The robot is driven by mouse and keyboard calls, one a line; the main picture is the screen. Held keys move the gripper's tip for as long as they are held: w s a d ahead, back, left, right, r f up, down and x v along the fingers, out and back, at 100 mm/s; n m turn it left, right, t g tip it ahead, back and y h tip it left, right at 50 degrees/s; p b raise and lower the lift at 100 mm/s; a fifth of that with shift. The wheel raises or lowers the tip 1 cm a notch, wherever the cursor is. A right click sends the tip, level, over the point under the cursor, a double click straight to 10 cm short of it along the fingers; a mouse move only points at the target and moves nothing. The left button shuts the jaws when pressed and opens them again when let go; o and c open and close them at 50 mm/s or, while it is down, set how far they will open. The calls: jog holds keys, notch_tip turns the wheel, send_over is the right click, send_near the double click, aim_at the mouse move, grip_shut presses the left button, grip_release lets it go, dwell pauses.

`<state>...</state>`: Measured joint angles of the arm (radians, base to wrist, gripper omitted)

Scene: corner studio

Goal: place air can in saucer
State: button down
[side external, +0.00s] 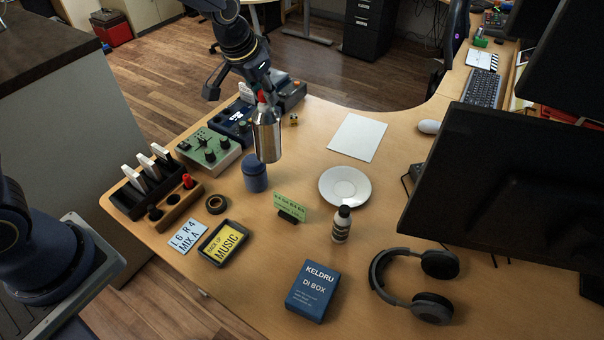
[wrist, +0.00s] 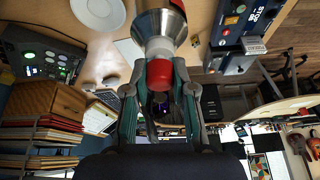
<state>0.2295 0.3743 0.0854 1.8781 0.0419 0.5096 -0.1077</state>
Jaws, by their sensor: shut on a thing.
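The air can (side external: 267,138) is silver with a red top. My gripper (side external: 263,97) is shut on its red top, and the can hangs roughly upright above the desk. In the wrist view the can (wrist: 159,28) points away between the fingers of my gripper (wrist: 160,88). The white saucer (side external: 344,186) lies empty on the desk, to the right of and nearer the camera than the can. The saucer also shows at the top left of the wrist view (wrist: 98,12).
A dark blue cylinder (side external: 255,173) stands just below the can in the picture. A striped bottle (side external: 341,224) stands at the saucer's near edge. A green card in a stand (side external: 290,207) is left of the saucer; a white sheet (side external: 357,137) lies behind it. A monitor (side external: 500,190) is at right.

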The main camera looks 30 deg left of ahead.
jog(key=s+d+m+h, duration=0.2)
jog(key=s+d+m, duration=0.1)
jog(key=d, duration=0.9)
jog(key=w+d+f, duration=0.5)
jog(key=w+f, duration=0.7)
jog(key=w, duration=0.1)
jog(key=shift+f+m, duration=0.15)
jog(key=shift+m, duration=0.15)
jog(key=shift+w+f, duration=0.1)
jog(key=c, duration=1)
grip_release()
jog(key=shift+f, duration=0.1)
jog(key=shift+o, duration=0.2)
